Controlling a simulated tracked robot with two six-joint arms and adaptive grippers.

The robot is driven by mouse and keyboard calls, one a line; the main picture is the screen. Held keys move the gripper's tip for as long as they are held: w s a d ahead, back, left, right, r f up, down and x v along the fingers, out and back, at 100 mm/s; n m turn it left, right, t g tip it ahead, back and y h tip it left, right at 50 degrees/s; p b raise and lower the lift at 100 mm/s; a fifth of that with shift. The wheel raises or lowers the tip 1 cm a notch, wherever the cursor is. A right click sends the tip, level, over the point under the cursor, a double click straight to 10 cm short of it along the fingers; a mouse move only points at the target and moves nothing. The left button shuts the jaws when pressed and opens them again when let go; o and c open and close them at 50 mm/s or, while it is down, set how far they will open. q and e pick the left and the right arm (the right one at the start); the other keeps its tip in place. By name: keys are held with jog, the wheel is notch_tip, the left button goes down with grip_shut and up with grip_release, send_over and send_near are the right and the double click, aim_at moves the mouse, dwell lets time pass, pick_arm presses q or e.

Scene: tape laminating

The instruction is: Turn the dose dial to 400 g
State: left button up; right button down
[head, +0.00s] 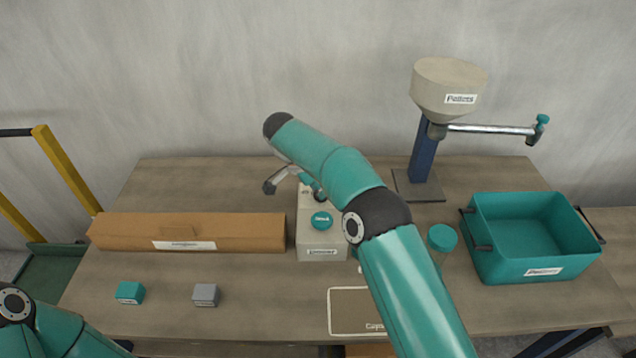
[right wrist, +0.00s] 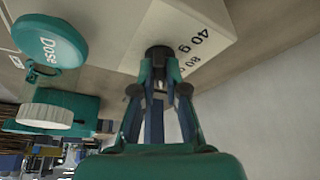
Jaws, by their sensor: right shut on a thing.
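The doser (head: 319,241) is a pale box on the table with a teal round Dose button (head: 321,220) on top. In the right wrist view, the button (right wrist: 50,42) is at the upper left. The dose dial (right wrist: 159,53) is a small dark knob on the doser's pale face, beside printed marks that read like 40 g and 80 g. My right gripper (right wrist: 158,78) is shut on the dial. Its fingers partly cover the dial, and I cannot tell its setting. In the head view, my right arm hides part of the doser. My left gripper is out of view.
A long cardboard box (head: 190,232) lies left of the doser, with a teal block (head: 130,292) and a grey block (head: 206,294) in front. A pellet hopper (head: 447,90) on a post and a teal pellet bin (head: 530,262) stand right. An outlined mat (head: 348,310) lies in front.

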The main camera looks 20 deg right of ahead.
jog(key=shift+w+r, duration=0.1)
dwell(0.5)
jog(key=c, duration=1.2)
grip_release()
jog(key=v, duration=0.7)
jog(key=shift+a, duration=0.2)
